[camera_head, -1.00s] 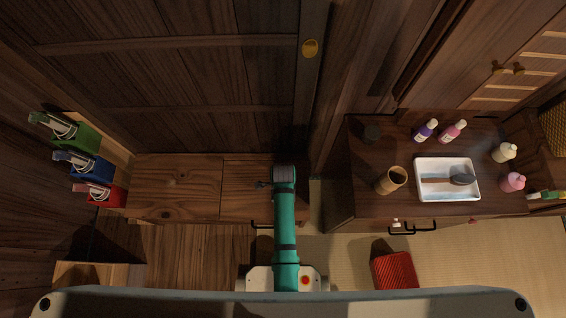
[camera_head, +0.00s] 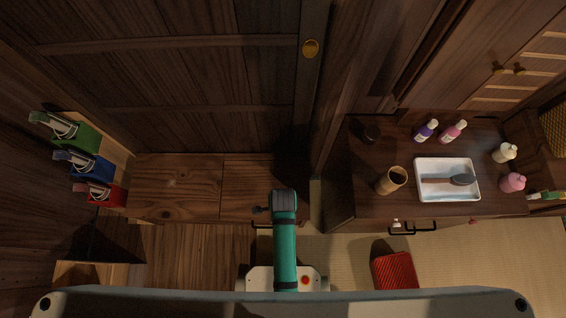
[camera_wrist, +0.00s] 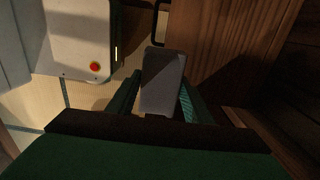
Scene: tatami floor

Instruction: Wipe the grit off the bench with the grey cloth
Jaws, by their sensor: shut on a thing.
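The bench (camera_head: 178,190) is a low brown wooden top below the dark panelled wall, left of centre in the head view. My gripper (camera_wrist: 160,92) is shut on the grey cloth (camera_wrist: 163,70), which shows as a flat grey rectangle between the fingers in the wrist view. In the head view my wrist hangs over the front edge of the bench's right part and hides the fingers and cloth. No grit can be made out on the bench; small dark marks there look like wood knots.
Green (camera_head: 72,132), blue (camera_head: 80,164) and red (camera_head: 100,192) holders stand at the bench's left end. Right, a dark cabinet (camera_head: 370,205) bears a white tray (camera_head: 420,192) with a brush, a wooden cup (camera_head: 392,181) and several bottles. A red ribbed object (camera_head: 394,270) sits on the floor.

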